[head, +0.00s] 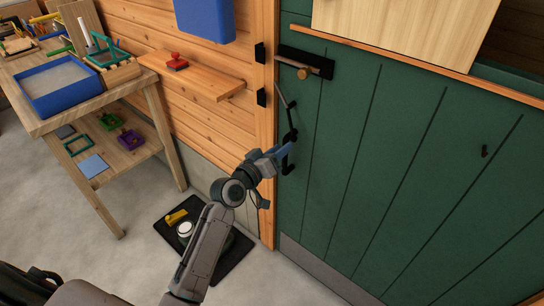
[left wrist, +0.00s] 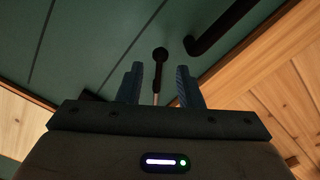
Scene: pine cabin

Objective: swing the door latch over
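My right gripper is not in view.
Black brackets (head: 261,97) sit on the wooden door frame. A wall shelf (head: 205,78) holds a red stamp (head: 177,62). A workbench (head: 128,76) with a blue tray (head: 62,86) stands left. A black mat (head: 232,256) lies on the floor below my arm.

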